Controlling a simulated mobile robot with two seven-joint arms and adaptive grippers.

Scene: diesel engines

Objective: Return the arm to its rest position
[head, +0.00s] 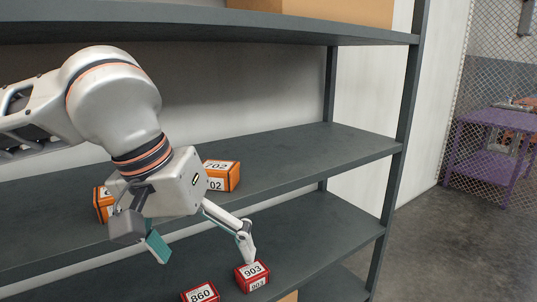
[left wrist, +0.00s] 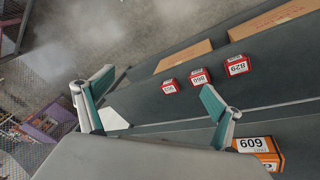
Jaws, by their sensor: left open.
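My left gripper (head: 203,248) hangs in front of the grey shelf rack in the head view, its two teal-padded fingers spread wide with nothing between them. It also shows open in the left wrist view (left wrist: 160,102). In the head view its right fingertip overlaps the top edge of the red box 903 (head: 252,277); whether they touch I cannot tell. My left arm comes in from the left, bent and raised before the shelves. My right gripper is in neither view.
Red box 860 (head: 201,293) sits beside 903 on the lower shelf (head: 320,232). Orange box 702 (head: 222,176) and a partly hidden orange box (head: 103,205) stand on the middle shelf (head: 300,150). A rack post (head: 396,150) is at right; open floor (head: 450,240) and a purple table (head: 495,140) lie beyond.

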